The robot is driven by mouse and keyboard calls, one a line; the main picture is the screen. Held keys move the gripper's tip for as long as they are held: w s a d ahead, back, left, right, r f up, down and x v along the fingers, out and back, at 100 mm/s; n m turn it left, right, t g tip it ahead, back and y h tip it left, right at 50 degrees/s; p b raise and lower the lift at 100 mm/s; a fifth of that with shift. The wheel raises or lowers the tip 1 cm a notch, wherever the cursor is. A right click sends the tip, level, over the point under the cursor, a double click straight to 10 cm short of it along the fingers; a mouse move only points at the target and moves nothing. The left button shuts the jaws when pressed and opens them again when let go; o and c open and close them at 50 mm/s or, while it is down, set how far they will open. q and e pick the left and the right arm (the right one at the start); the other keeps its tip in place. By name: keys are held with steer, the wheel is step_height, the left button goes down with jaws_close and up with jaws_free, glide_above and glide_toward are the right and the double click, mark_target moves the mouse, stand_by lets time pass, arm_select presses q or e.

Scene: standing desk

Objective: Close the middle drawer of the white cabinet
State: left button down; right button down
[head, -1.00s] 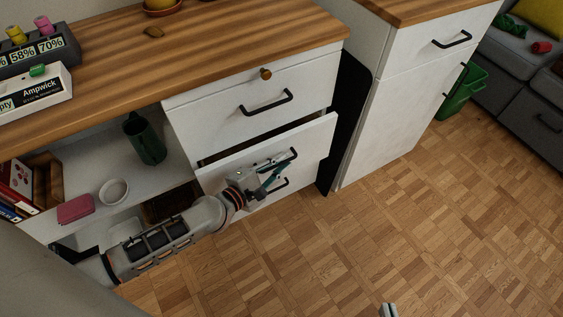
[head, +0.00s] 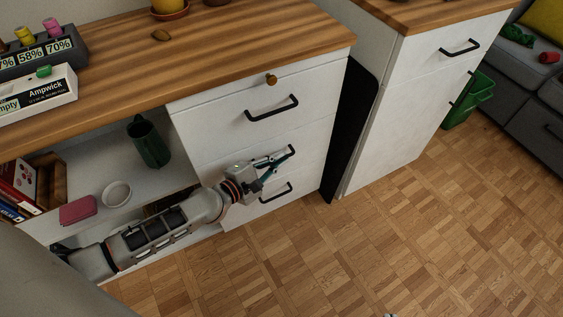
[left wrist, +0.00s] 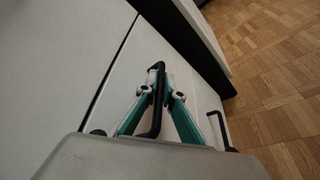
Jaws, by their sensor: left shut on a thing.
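The white cabinet (head: 205,108) stands under the wooden top, with three drawers one above another. The middle drawer (head: 306,142) now looks flush with the drawer above it. Its black handle (left wrist: 155,103) shows between my fingers in the left wrist view. My left gripper (head: 272,168) is at that handle, and its teal fingers are shut on it. The top drawer handle (head: 272,108) is above and the bottom drawer handle (head: 275,192) is just below my gripper. My right gripper cannot be made out; only a tiny light tip shows at the bottom edge of the head view.
An open shelf left of the drawers holds a green mug (head: 149,143), a white bowl (head: 117,194) and a pink box (head: 78,210). A second white cabinet (head: 418,105) stands to the right past a dark gap. The parquet floor (head: 380,240) in front is clear.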

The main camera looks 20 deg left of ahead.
arm_select(q)
steer(key=c, duration=2.5)
jaws_free()
steer(key=shift+w+a, duration=0.2)
steer(key=shift+a, duration=0.1)
steer(key=v, duration=1.2)
steer(key=shift+d, duration=0.1)
